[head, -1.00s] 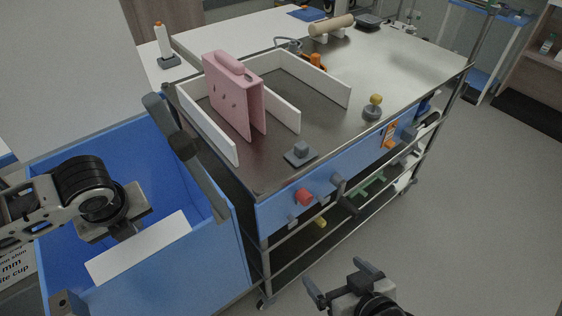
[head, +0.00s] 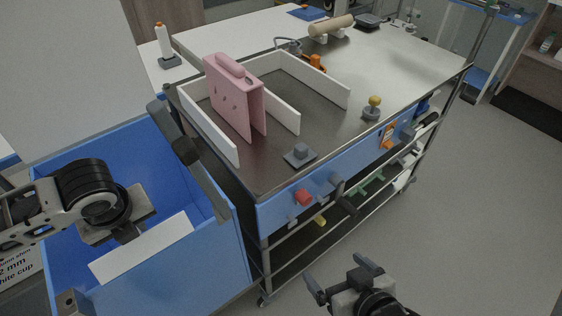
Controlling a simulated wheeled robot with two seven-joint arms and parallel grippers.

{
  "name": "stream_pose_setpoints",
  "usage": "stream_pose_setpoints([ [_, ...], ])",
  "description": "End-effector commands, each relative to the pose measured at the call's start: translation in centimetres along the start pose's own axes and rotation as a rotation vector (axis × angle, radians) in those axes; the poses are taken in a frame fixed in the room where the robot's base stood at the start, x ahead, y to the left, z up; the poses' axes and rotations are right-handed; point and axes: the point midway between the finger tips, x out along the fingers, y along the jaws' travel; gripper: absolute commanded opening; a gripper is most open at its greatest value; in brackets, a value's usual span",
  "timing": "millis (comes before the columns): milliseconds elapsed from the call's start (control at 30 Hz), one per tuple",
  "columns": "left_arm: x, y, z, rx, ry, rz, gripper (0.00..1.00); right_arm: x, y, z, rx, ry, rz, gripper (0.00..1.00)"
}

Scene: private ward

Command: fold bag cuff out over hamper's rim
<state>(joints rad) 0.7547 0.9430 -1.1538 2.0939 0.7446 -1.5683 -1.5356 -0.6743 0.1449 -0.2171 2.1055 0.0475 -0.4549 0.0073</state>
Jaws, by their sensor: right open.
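The blue hamper (head: 212,268) stands at the lower left, open at the top. A white flat panel (head: 142,248), which looks like the bag cuff, lies tilted along its front rim. My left gripper (head: 125,232) is over the opening, pointing down at the panel's upper edge. Its fingertips are partly hidden, so I cannot tell whether they grip the panel. My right gripper (head: 342,276) is open and empty at the bottom middle, in front of the cart and apart from the hamper.
A steel-topped cart (head: 345,130) stands right of the hamper, with a pink folder-like piece (head: 228,95), white dividers and knobs along its blue front (head: 345,170). The floor at right (head: 470,220) is clear.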

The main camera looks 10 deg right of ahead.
Motion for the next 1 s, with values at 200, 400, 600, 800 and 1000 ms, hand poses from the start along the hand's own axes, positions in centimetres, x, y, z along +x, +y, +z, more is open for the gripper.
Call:
stream_pose_setpoints([
  [200, -0.8, 0.1, -1.0, 0.004, 0.005, 0.004, 0.17, 0.0, 0.0, 0.0, 0.0, 0.0, 0.0, 0.96],
  [400, -1.3, 0.1, -1.6, 0.003, 0.008, 0.005, 0.17, 0.0, 0.0, 0.0, 0.0, 0.0, 0.0, 0.96],
  [600, -1.3, 0.1, -1.6, 0.003, 0.009, 0.006, 0.17, 0.0, 0.0, 0.0, 0.0, 0.0, 0.0, 0.96],
  [800, -1.6, 0.1, -2.5, 0.005, 0.011, 0.007, 0.17, 0.0, 0.0, 0.0, 0.0, 0.0, 0.0, 0.96],
  [1000, -2.2, 0.1, -3.5, 0.005, 0.01, 0.005, 0.17, 0.0, 0.0, 0.0, 0.0, 0.0, 0.0, 0.96],
])
